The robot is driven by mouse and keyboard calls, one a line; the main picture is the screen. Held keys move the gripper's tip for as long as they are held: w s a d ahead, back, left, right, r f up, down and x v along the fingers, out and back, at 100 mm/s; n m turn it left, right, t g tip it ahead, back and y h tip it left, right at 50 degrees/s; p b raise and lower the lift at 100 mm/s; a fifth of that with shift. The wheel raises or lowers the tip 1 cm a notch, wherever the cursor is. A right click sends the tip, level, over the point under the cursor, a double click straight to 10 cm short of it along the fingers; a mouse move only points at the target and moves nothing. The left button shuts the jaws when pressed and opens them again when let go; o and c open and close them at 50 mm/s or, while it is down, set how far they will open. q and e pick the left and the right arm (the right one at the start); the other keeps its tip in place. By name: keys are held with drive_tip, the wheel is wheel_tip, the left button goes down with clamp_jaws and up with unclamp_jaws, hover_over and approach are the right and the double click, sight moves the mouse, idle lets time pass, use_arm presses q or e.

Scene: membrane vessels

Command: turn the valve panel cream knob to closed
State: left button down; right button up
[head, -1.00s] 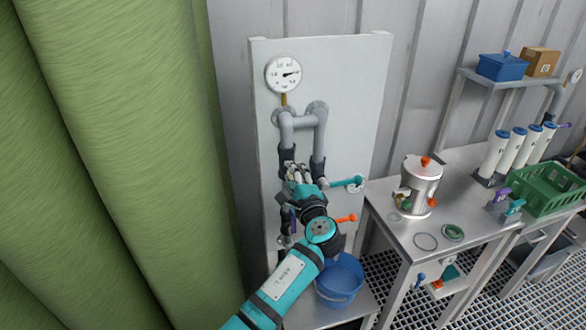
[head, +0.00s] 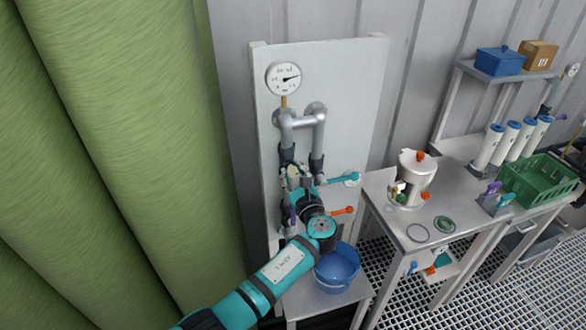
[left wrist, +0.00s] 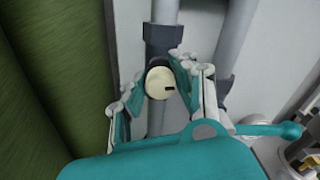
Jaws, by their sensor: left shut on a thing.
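The valve panel (head: 345,100) is a white board with grey pipes against the wall. The cream knob (left wrist: 160,82) is round with a short dark mark pointing right in the left wrist view. It sits in front of a dark fitting on the vertical pipe. My left gripper (left wrist: 157,95) has a finger on either side of the knob and is shut on it. In the head view, my left gripper (head: 298,174) is at the pipes below the gauge and mostly hides the knob. My right gripper is not in view.
A teal lever (head: 343,179) and an orange lever (head: 342,210) stick out right of my gripper. A blue bucket (head: 336,268) stands below. A pressure gauge (head: 284,78) is above. A green curtain (head: 120,150) hangs close on the left. A metal table (head: 385,205) stands to the right.

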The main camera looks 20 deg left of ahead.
use_arm(q)
drive_tip(key=shift+m, duration=1)
drive_tip(key=c, duration=1)
unclamp_jaws()
drive_tip(key=v, duration=1.2)
